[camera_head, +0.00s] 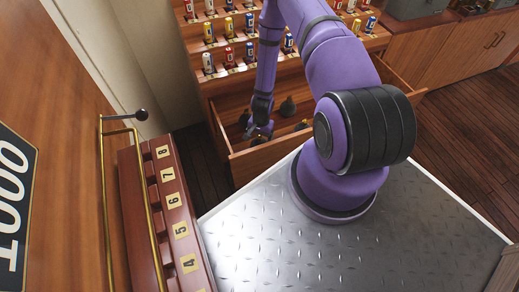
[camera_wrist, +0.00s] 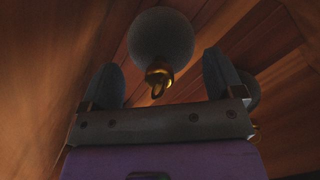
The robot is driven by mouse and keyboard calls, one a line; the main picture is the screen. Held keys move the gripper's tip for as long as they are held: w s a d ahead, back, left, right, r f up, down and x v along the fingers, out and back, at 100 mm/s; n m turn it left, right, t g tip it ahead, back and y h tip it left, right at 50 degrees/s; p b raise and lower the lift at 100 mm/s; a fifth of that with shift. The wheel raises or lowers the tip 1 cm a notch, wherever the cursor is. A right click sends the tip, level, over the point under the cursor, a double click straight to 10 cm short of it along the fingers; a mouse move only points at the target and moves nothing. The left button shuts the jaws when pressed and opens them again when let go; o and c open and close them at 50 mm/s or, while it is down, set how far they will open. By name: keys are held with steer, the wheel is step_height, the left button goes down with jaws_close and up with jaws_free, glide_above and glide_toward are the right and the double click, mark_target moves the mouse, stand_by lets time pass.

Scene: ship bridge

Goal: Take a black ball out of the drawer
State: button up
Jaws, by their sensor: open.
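The wooden drawer (camera_head: 262,160) is pulled out below the shelf unit. My gripper (camera_head: 258,128) reaches down into its left part. In the head view a dark ball (camera_head: 288,107) lies to the right of my gripper, and another dark shape with a brass part (camera_head: 302,125) sits nearer the drawer's front. In the wrist view a dark grey ball (camera_wrist: 161,45) with a brass ring fitting lies between and beyond my two open fingers. A second ball (camera_wrist: 248,90) is partly hidden behind the right finger. I cannot tell whether a finger touches a ball.
Stepped shelves (camera_head: 225,50) with several small coloured cylinders stand above the drawer. A red-brown numbered rack (camera_head: 170,205) and a brass rail (camera_head: 104,190) stand at left. My arm hides the drawer's right part.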

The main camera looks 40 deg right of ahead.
steer(key=shift+f, duration=0.8)
steer(key=c, duration=1.2)
steer(key=shift+r, duration=0.1)
steer(key=shift+c, duration=0.2)
